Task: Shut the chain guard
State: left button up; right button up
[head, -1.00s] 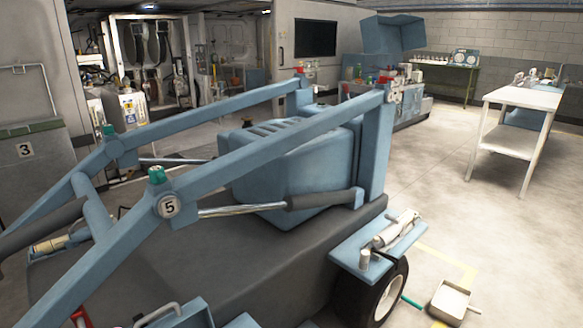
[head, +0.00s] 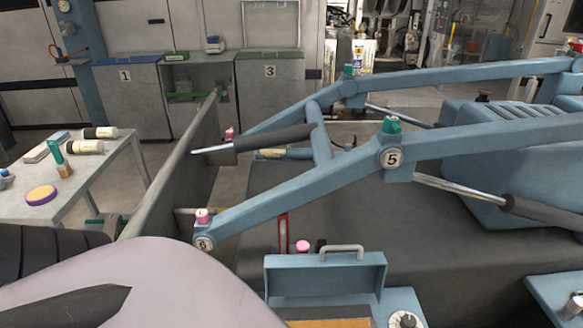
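I cannot pick out a chain guard for certain in the head view. A blue skid-steer-like machine with lift arms (head: 290,190) fills the middle and right; its arm joints carry plates marked 5 (head: 392,158) and 6 (head: 204,243). At its near side stands a blue box with its handled lid (head: 325,278) raised. Neither of my grippers is in view.
A grey table (head: 75,195) at the left holds bottles and a purple-rimmed disc (head: 42,195). Cabinets marked 1 (head: 130,95) and 3 (head: 270,95) stand behind, with an open bay between them. Some bare floor shows between table and machine.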

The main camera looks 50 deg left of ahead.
aim_at(322, 273)
jog(key=u, duration=1.15)
jog(key=i+j, duration=0.05)
